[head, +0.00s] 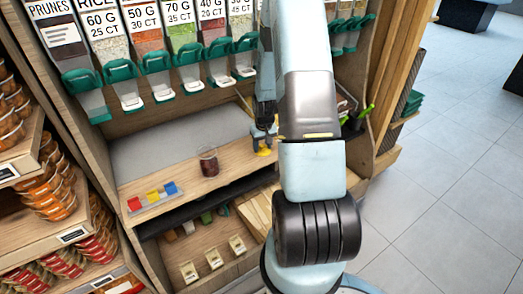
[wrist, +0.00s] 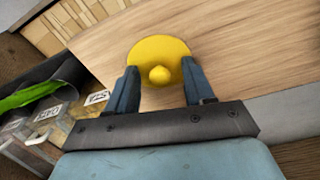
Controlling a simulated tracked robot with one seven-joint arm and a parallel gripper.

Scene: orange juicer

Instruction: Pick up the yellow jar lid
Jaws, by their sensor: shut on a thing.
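The yellow jar lid (wrist: 158,52) is a round disc with a small knob, seen in the wrist view between the two dark fingers of my gripper (wrist: 160,88). The fingers are shut on it at its left and right edges. In the head view, the yellow lid (head: 264,152) shows just under my gripper (head: 264,138), over the wooden shelf. I cannot tell whether it touches the shelf.
A jar with dark red contents (head: 208,162) stands on the wooden shelf (head: 150,185), left of my gripper. A small tray with red, yellow and blue blocks (head: 153,195) sits further left. Green-handled dispensers (head: 157,62) hang above. Drawers with small labels (wrist: 45,118) show in the wrist view.

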